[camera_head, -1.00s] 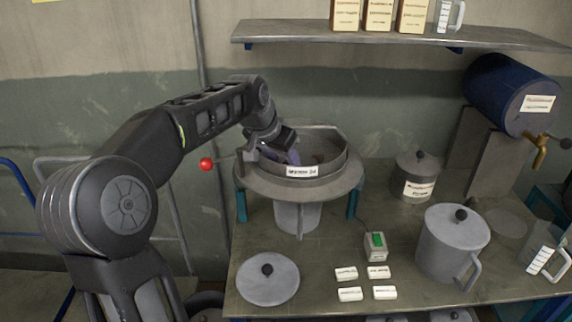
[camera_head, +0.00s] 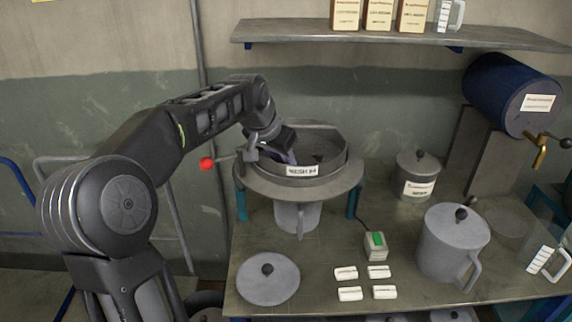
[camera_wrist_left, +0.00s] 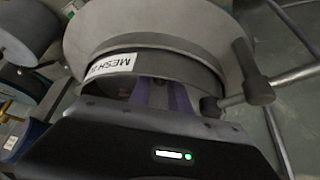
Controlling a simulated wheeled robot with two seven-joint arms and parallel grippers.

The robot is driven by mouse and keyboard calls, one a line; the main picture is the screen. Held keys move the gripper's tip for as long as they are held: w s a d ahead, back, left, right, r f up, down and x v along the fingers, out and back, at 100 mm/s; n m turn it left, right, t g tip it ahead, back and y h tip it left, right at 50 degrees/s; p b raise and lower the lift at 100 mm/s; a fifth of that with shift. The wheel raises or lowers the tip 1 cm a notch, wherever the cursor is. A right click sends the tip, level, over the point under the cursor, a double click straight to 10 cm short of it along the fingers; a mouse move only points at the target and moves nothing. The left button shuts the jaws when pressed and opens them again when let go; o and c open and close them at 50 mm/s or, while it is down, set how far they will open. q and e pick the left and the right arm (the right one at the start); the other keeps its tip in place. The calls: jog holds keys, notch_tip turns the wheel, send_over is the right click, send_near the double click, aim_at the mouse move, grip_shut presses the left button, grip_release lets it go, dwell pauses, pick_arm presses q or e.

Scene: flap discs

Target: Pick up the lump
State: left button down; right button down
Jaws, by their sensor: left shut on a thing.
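My left gripper (camera_head: 291,158) reaches down into the round grey sieve pan labelled MESH 84 (camera_head: 333,163), at its left side. The wrist view shows its two purple fingers (camera_wrist_left: 163,97) close together inside the pan's rim (camera_wrist_left: 150,68). The gripper is shut on the lump, which is mostly hidden by the fingers and the rim. A small dark patch (camera_head: 318,157) shows on the pan floor just right of the fingertips; I cannot tell what it is. My right gripper is not in view.
A red-knobbed lever (camera_head: 207,164) sticks out left of the sieve. On the table are a flat lid (camera_head: 268,279), a green switch box (camera_head: 375,245), several white labels (camera_head: 350,294), a lidded pot (camera_head: 418,177) and a large jug (camera_head: 450,245).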

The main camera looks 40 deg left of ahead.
pick_arm(q)
jog(key=shift+r, duration=0.1)
notch_tip(320, 180, up, 10)
dwell(0.7)
dwell(0.5)
